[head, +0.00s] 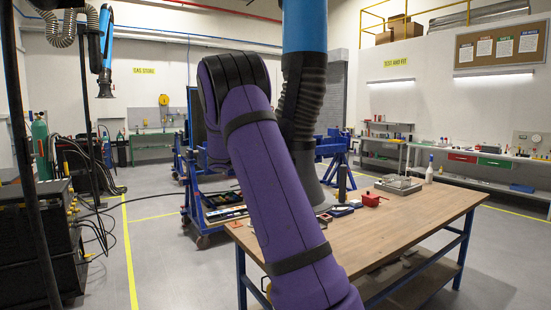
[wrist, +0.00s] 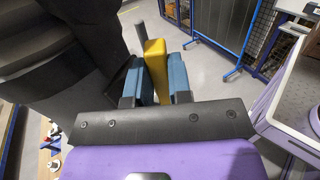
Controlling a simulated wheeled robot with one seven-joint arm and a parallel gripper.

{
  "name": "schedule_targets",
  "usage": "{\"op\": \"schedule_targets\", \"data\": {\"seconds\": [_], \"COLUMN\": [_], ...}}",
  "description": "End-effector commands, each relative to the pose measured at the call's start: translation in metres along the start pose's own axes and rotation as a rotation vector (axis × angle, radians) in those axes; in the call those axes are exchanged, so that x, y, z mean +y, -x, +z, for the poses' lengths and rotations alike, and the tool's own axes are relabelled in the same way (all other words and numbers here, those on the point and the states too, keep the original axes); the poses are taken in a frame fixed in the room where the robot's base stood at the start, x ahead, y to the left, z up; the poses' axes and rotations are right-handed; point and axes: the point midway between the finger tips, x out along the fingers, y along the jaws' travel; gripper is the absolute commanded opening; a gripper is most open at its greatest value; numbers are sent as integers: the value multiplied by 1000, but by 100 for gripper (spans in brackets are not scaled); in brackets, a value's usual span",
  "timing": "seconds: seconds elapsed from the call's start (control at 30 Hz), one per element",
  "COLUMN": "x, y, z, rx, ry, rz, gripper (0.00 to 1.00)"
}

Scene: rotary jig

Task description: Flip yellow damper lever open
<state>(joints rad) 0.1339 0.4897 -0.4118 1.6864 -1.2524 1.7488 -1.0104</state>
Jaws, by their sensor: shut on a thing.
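The yellow damper lever (wrist: 155,66) stands between the two blue finger pads of my gripper (wrist: 156,84) in the wrist view. The gripper is shut on it, with one pad on each side. A large dark ribbed duct part (wrist: 35,45) fills the upper left of the wrist view, close beside the fingers. In the head view, the extraction arm's blue tube (head: 304,25) and black hose (head: 300,95) hang behind my purple arm. The lever and my gripper are hidden in the head view.
A wooden workbench (head: 400,228) stands below the hood, with a red box (head: 371,199), a metal fixture (head: 398,184) and a white bottle (head: 429,172). A blue-framed cart (head: 205,208) stands behind it. A blue-footed panel (wrist: 225,30) stands in the wrist view.

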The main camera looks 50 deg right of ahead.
Motion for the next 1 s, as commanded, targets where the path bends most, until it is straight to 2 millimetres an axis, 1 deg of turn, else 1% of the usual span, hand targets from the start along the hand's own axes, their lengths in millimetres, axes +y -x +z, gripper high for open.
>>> {"op": "schedule_targets", "data": {"seconds": [0.1,0.13,0.17,0.2,0.23,0.5,0.63,0.77,1.0], "x": [0,0,0,0,0,0,0,0,0], "y": [1,1,1,1,1,1,10,29,75], "z": [0,0,0,0,0,0,0,-1,-1], "rx": [0,0,0,0,0,1,1,0,-1], "ry": [1,1,1,1,1,0,0,0,-1], "rz": [2,2,2,1,1,1,2,4,3], "gripper": [0,26,33,42,45,45,45,45,45]}}
